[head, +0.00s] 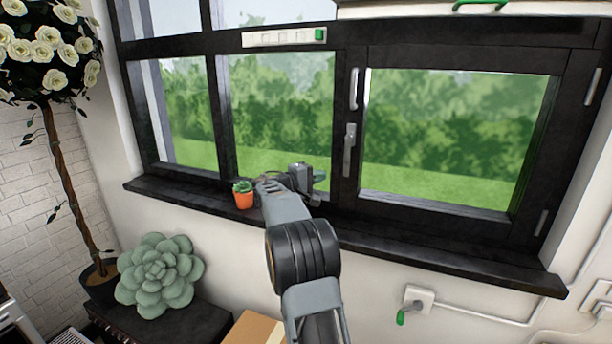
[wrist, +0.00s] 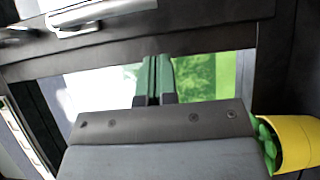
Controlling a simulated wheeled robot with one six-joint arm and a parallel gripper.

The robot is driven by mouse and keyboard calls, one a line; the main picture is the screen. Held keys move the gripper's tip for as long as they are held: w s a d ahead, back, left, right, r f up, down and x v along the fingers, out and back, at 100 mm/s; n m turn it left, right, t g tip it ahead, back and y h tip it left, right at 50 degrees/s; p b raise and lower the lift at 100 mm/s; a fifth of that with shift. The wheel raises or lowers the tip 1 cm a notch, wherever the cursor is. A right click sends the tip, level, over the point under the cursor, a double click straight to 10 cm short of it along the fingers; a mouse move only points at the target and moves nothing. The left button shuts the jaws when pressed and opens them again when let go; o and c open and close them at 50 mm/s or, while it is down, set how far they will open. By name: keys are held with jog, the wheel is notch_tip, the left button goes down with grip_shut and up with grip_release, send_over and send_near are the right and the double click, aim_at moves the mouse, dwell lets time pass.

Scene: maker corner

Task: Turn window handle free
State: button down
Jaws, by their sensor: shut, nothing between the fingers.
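The window handle (head: 349,150) is a grey lever on the black stile left of the right-hand pane. It hangs roughly upright, its lever pointing down. My gripper (head: 318,184) is below and left of it, in front of the middle of the window, and apart from it. In the wrist view my green fingers (wrist: 153,80) are shut together with nothing between them. A silver handle-like bar (wrist: 100,17) crosses the top left of that view, away from the fingertips.
A second grey bar (head: 354,88) sits above the handle. A small orange pot (head: 244,200) with a plant stands on the black sill (head: 430,248), close left of my gripper. A yellow pot-like thing (wrist: 298,135) shows beside my gripper. A strip with a green end (head: 284,37) is on the upper frame.

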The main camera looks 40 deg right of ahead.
jog(key=s+d, duration=0.1)
jog(key=s+d+p, duration=0.1)
jog(key=s+d, duration=0.1)
jog(key=shift+s+d, duration=0.15)
jog(key=shift+d, duration=0.1)
dwell(0.4)
